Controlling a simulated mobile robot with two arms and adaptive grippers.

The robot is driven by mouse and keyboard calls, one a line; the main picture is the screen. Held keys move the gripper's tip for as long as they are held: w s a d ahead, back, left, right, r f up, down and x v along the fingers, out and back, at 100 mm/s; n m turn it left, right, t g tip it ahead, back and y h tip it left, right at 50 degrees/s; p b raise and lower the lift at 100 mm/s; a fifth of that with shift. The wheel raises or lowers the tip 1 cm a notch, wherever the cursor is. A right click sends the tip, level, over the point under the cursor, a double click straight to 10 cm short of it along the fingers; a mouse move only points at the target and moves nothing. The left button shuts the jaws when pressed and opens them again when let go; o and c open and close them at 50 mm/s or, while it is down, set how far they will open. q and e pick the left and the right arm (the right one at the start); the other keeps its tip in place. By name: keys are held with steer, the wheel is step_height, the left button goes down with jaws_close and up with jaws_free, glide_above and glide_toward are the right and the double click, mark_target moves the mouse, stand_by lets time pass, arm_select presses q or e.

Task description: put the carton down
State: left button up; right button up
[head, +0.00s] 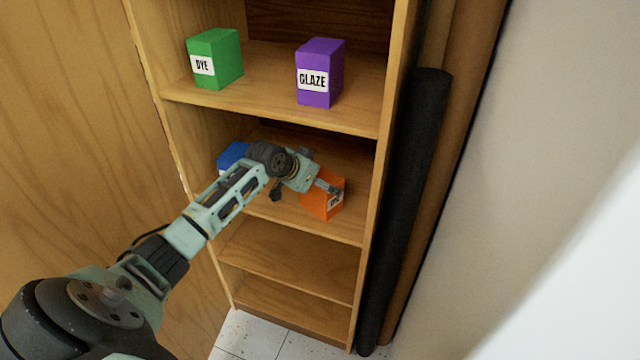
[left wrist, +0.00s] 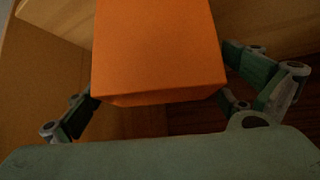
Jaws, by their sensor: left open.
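An orange carton (head: 322,204) with a partly hidden white label stands on the second shelf from the top in view, towards the right side of the bookcase. It fills the upper middle of the left wrist view (left wrist: 158,50). My left gripper (head: 330,187) reaches over that shelf at the carton. In the left wrist view its open fingers (left wrist: 165,105) lie to either side of the carton, with a visible gap on the left. The carton's underside and its contact with the shelf are hidden in the wrist view. My right gripper is not in view.
A blue box (head: 232,154) stands on the same shelf, partly behind my left arm. A green DYE box (head: 215,58) and a purple GLAZE box (head: 320,72) stand on the shelf above. The lower shelves (head: 290,262) are empty.

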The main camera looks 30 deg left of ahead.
arm_select(q)
steer(key=b+v, duration=0.1)
steer(key=v, duration=1.1)
steer(key=shift+d+f, duration=0.1)
